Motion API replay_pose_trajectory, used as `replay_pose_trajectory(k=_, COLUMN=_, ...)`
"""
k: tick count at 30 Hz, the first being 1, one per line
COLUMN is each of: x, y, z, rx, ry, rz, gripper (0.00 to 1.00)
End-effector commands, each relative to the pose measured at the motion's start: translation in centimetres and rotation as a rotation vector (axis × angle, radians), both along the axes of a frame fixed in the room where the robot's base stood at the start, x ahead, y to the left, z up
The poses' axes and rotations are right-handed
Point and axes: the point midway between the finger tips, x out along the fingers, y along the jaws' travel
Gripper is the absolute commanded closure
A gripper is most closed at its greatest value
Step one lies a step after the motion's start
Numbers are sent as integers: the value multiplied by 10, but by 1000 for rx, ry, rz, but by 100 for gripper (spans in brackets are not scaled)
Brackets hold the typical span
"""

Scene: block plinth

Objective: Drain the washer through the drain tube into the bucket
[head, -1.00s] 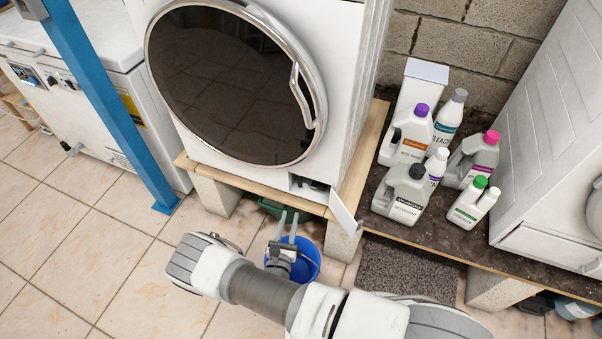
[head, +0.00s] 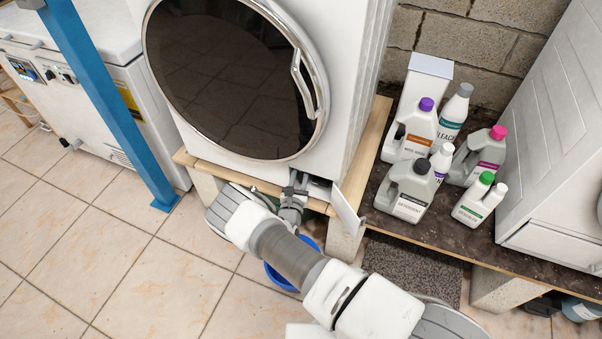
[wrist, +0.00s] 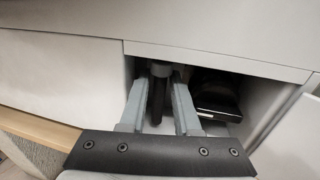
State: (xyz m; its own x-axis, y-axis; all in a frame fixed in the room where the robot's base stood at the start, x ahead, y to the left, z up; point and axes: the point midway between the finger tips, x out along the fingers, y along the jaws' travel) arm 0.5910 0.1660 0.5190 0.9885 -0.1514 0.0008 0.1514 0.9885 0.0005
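The white washer (head: 345,90) stands on a wooden-topped plinth, its round door shut. Its small lower service compartment is open, with the white flap (head: 347,213) swung out to the right. My gripper (head: 294,193) is at this opening. In the wrist view my gripper (wrist: 160,104) has its fingers apart inside the compartment, with the dark drain tube (wrist: 157,96) between them. The fingers do not look closed on it. A black part (wrist: 217,97) lies right of the fingers. The blue bucket (head: 281,277) stands on the floor below, partly hidden by my arm.
The plinth has a wooden edge (head: 361,157) and block supports (head: 343,240). Several detergent bottles (head: 409,187) stand on the dark shelf to the right. A blue post (head: 108,95) and a white chest freezer (head: 95,100) are at left. The tiled floor at left is clear.

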Motion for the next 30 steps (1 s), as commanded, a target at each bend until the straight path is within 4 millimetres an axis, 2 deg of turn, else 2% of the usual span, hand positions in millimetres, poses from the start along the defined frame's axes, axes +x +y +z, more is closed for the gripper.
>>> replay_pose_trajectory(k=8, x=2, y=-1, z=0, rx=0, ry=0, rz=-1, gripper=69)
replay_pose_trajectory(k=14, x=2, y=-1, z=0, rx=0, ry=0, rz=-1, gripper=100)
replay_pose_trajectory(k=30, x=2, y=-1, z=0, rx=0, ry=1, rz=-1, gripper=100)
